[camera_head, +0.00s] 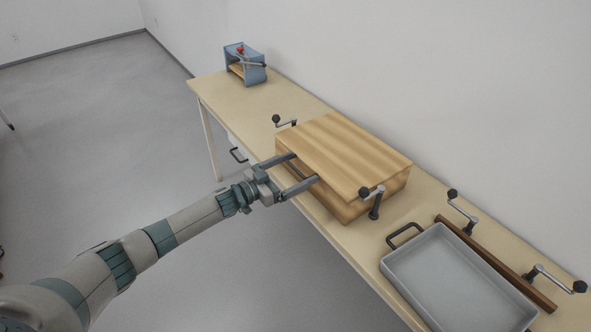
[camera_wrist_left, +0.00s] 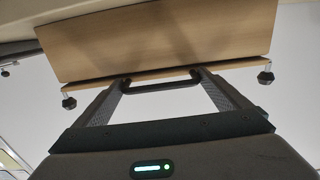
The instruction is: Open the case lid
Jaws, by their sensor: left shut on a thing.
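The wooden case (camera_head: 345,210) sits on the long table, and its lid (camera_head: 345,150) lies flat on top, shut as far as I can see. In the left wrist view, the case's front face (camera_wrist_left: 160,42) fills the top, with a dark bar handle (camera_wrist_left: 160,87) at the edge of the lid (camera_wrist_left: 215,67). My left gripper (camera_head: 302,168) reaches the front of the case, with its fingers at the two ends of the handle, shut on it. The fingers also show in the wrist view (camera_wrist_left: 161,80). The handle is hardly visible in the head view. My right gripper is not in view.
Crank-handled clamps stand by the case, one at the back left (camera_head: 285,122) and one at the right (camera_head: 375,203). A grey tray (camera_head: 392,262) and a brown bar (camera_head: 495,262) lie to the right. A blue stand (camera_head: 246,66) is at the far end.

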